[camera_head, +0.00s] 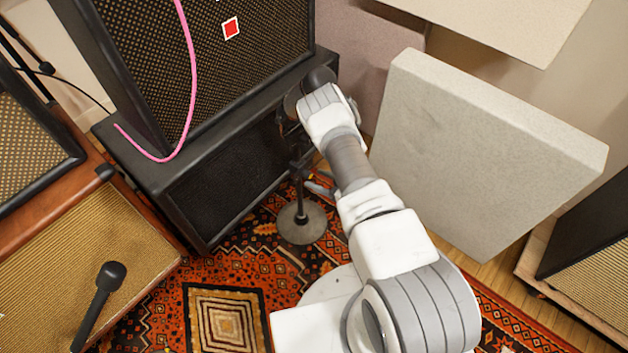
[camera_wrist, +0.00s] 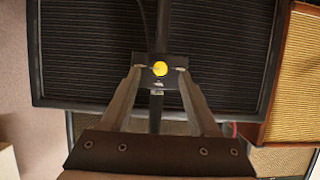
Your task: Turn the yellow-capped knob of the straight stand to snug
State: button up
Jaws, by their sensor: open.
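The yellow-capped knob (camera_wrist: 160,68) shows in the wrist view as a round yellow disc on a dark clamp block on the stand's upright. My gripper (camera_wrist: 160,70) is open, with one finger to the left of the yellow cap and one to the right. Whether the fingertips touch the knob I cannot tell. In the head view the straight stand (camera_head: 301,221) has a round grey base on the rug and a dark upright. My arm and wrist hide its upper part and the knob there.
A black amp stack (camera_head: 230,160) stands close behind the stand, with a pink cable (camera_head: 193,70) draped over it. A pale panel (camera_head: 470,150) leans to the right of my arm. A microphone (camera_head: 98,300) is at lower left. Patterned rug (camera_head: 225,262) covers the floor.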

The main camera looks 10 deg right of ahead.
aim_at(307, 175)
jog(key=shift+x, duration=1.1)
grip_shut()
